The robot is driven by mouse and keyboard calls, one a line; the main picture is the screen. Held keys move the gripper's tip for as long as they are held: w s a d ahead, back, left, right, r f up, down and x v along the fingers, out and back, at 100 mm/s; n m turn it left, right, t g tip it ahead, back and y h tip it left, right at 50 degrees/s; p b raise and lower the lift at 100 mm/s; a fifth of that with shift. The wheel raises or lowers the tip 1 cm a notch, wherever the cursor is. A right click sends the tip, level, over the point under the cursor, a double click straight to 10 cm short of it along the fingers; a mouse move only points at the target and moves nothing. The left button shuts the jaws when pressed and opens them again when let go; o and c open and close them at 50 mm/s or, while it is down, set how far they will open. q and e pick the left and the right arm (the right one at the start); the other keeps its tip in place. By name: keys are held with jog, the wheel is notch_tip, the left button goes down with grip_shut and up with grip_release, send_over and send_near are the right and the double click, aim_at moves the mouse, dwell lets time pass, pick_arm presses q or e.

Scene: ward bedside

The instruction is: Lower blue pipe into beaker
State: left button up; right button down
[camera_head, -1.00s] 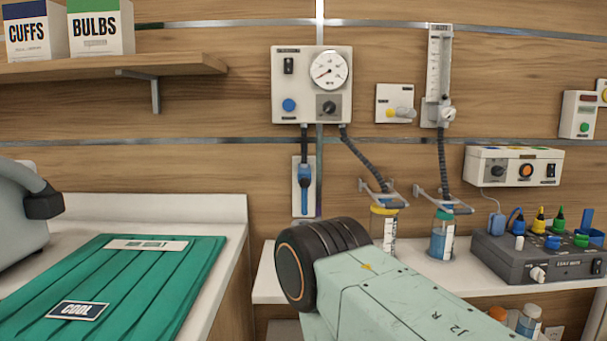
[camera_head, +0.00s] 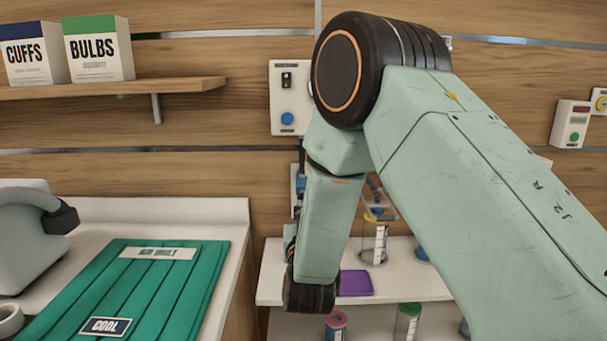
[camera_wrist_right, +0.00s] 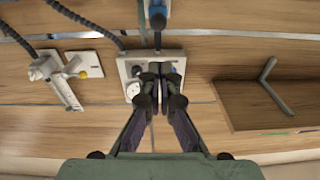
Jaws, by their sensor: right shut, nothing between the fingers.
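The blue pipe, seen as a blue piece (camera_head: 300,181) in its wall holder, is mostly hidden behind my right arm in the head view. In the right wrist view its blue part (camera_wrist_right: 157,14) shows at the top edge, beyond the fingertips. A clear beaker with a white label (camera_head: 375,245) stands on the white shelf, partly under a bracket. A second, blue-tinted one (camera_head: 421,254) is mostly covered by my arm. My right gripper (camera_wrist_right: 158,72) is shut and empty, in front of the wall gauge panel; its fingers are not clear in the head view. My left gripper is not in view.
The gauge panel (camera_head: 286,98) is partly covered by my right arm. A purple item (camera_head: 355,283) lies on the white shelf (camera_head: 425,287). Several containers stand below. A green mat (camera_head: 130,290) lies on the left counter; labelled boxes stand on the wooden shelf (camera_head: 180,87).

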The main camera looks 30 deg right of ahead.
jog(key=shift+w+d+r+m+h, duration=0.15)
jog(key=shift+r+h, duration=0.1)
jog(key=shift+r, duration=0.4)
jog(key=shift+w+d+r+m+h, duration=0.15)
jog(key=shift+r+h, duration=0.1)
jog(key=shift+r, duration=0.35)
jog(key=x, duration=1)
jog(key=shift+f+p, duration=0.2)
jog(key=shift+p, duration=0.15)
jog(key=f, duration=0.3)
jog(key=shift+s+a+f, duration=0.15)
jog(key=shift+s+a, duration=0.15)
jog(key=shift+a, duration=0.05)
jog(key=shift+s, duration=0.1)
